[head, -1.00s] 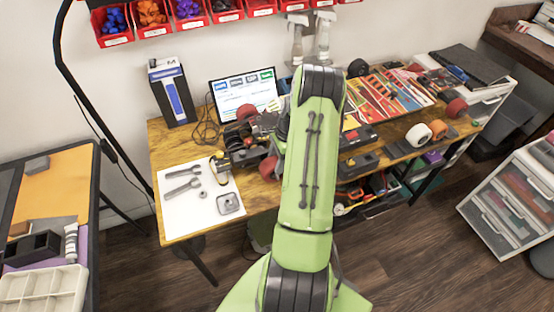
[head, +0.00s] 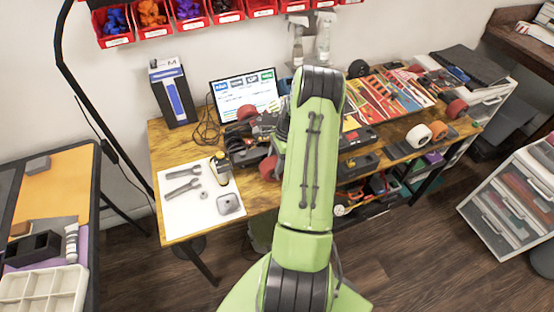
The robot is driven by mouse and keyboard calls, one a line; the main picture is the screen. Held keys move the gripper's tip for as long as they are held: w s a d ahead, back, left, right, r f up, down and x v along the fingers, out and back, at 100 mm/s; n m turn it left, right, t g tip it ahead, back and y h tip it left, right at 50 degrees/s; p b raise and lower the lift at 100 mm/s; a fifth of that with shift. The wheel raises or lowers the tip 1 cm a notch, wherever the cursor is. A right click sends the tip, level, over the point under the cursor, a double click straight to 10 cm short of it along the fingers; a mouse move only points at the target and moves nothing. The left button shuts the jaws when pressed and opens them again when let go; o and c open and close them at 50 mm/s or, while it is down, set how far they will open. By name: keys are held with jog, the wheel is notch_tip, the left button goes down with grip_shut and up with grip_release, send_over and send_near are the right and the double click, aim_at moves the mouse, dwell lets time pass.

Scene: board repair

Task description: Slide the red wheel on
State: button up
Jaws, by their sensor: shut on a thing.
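A red wheel (head: 268,168) shows at the front of a dark assembly (head: 242,150) on the wooden table, just left of my green arm. Another red wheel (head: 247,112) shows at the back of that assembly. Whether the front red wheel sits on an axle cannot be told.
A white mat (head: 180,222) at the table's left holds tools, a yellow-and-black item (head: 220,168) and a grey square part (head: 228,203). A screen (head: 245,92) and a dark box (head: 172,92) stand behind. A drawer unit (head: 515,190) stands right; floor shows in front.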

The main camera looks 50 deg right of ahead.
jog(key=o, duration=1.1)
jog(key=shift+c, duration=1.3)
jog(key=shift+r, duration=0.15)
jog(key=shift+p+v, duration=2.8)
jog(key=shift+v, duration=0.95)
jog(key=shift+a, duration=0.1)
